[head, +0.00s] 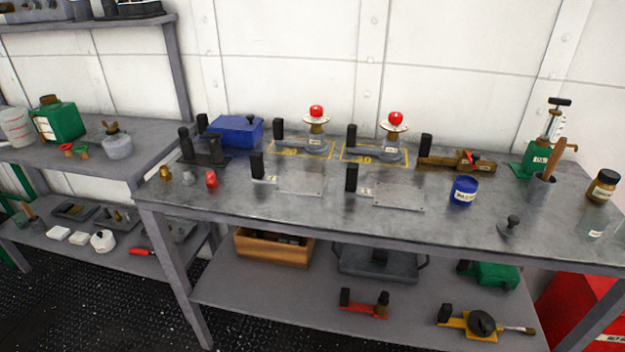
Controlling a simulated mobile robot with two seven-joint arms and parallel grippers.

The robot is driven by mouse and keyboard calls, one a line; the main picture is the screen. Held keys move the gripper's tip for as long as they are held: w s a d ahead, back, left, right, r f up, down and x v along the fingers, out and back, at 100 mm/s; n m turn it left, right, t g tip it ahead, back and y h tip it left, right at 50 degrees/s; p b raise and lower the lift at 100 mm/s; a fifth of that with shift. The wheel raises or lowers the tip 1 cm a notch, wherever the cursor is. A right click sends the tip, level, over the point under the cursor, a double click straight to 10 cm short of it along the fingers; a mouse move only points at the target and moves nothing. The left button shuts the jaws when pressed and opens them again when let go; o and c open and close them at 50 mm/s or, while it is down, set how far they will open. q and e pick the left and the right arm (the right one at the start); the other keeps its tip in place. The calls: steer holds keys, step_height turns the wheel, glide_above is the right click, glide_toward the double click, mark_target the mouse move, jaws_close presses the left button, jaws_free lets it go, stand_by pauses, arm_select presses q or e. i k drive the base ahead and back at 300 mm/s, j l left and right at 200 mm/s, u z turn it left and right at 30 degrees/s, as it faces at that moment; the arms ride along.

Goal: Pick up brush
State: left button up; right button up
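A wooden handle (557,158), which looks like the brush's, sticks up and leans right out of a dark grey cup (541,188). The cup stands on the metal workbench (400,228), toward its right end. The lower end of the brush is hidden inside the cup. Neither of my grippers shows in the head view.
A dark knobbed tool (511,226) lies in front. A blue tin (464,191) is further left.

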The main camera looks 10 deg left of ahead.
mark_target(555, 158)
steer(key=l+u, duration=0.2)
steer(key=l, duration=0.4)
steer(key=l+u, duration=0.2)
steer(key=l, duration=0.45)
steer(key=l+u, duration=0.2)
steer(key=l, duration=0.4)
steer(key=k+l+u, duration=0.2)
steer(key=l, duration=0.4)
